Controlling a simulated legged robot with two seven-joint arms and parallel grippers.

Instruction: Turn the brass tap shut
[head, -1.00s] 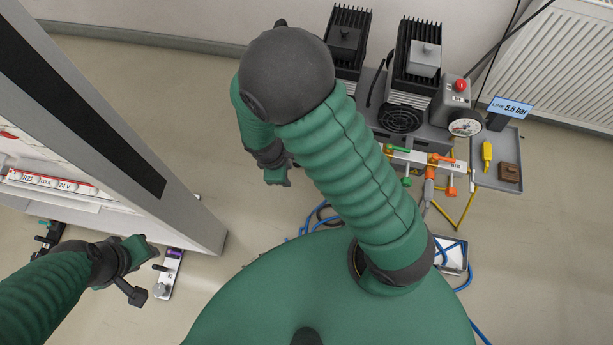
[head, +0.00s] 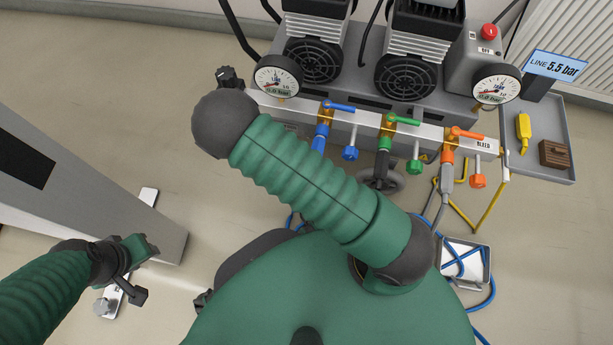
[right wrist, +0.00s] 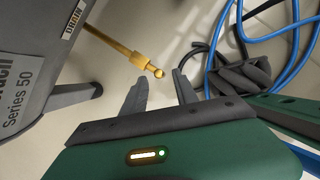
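The brass tap (right wrist: 128,50) shows in the right wrist view as a slanting brass stem with a small round knob at its lower end. A DRAIN label is on the grey body beside it. My right gripper (right wrist: 159,76) is open, its two dark fingers pointing up the picture. The knob appears right at the gap between the fingertips; I cannot tell whether it touches them. I do not make out this tap in the head view, where my right arm hides much of the area. My left gripper (head: 140,250) is at lower left, away from the compressor; its opening is unclear.
A white manifold bar (head: 362,124) carries blue, green and orange valves, with gauges (head: 278,76) near its ends. A grey side tray (head: 561,128) holds small items. Blue hoses (right wrist: 284,40) lie right of my right gripper. A grey cabinet post (head: 95,190) stands at left.

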